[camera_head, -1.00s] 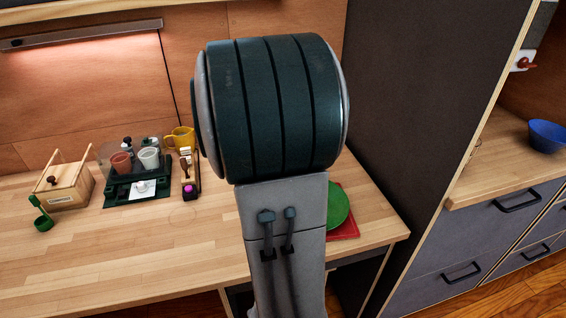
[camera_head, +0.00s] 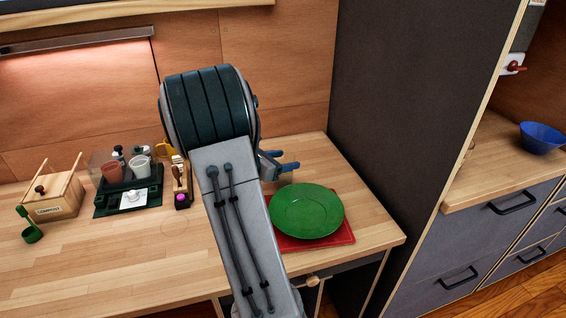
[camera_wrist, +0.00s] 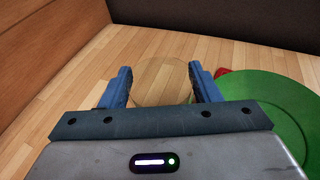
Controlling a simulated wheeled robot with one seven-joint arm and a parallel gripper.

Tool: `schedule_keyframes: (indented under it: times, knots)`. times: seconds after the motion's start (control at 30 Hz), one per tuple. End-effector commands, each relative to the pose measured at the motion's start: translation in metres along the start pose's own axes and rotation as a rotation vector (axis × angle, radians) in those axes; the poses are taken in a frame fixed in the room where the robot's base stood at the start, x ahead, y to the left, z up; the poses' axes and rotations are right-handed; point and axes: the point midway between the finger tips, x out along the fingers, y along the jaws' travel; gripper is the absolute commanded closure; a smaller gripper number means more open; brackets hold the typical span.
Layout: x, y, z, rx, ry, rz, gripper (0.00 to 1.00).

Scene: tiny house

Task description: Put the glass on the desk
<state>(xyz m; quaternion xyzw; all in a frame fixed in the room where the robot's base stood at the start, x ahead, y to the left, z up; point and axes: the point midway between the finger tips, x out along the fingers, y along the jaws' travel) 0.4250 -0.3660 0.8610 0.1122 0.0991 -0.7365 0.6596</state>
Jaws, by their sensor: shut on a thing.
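The glass (camera_wrist: 162,80) is a clear round shape between the blue fingers of my gripper (camera_wrist: 161,86) in the wrist view. Wood planks show through it. My gripper is shut on it. I cannot tell whether its base touches the desk. The desk is a light wood top.
A green plate (camera_head: 307,211) on a red mat (camera_head: 322,237) lies right of my gripper. A dark tray (camera_head: 112,204) with cups, a wooden box (camera_head: 54,196) and a green scoop (camera_head: 32,234) stand left. A dark partition (camera_head: 415,90) bounds the right.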

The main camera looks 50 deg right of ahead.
Motion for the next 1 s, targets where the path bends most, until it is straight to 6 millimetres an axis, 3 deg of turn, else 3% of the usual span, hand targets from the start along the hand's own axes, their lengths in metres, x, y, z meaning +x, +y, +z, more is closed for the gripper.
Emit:
schedule_keyframes:
  times: [0.37,0.4,0.47,0.5,0.87,1.0]
  knots:
    - [0.002,0.0,-0.006,0.001,-0.001,0.0,0.85]
    - [0.002,0.0,-0.006,0.0,-0.001,0.0,0.41]
    - [0.002,0.0,-0.005,0.0,-0.001,0.0,0.24]
    - [0.002,0.0,-0.005,0.0,-0.001,0.0,0.22]
    - [0.0,0.0,0.001,0.001,-0.001,0.0,0.22]
    - [-0.024,0.001,-0.001,0.001,-0.001,0.005,0.22]
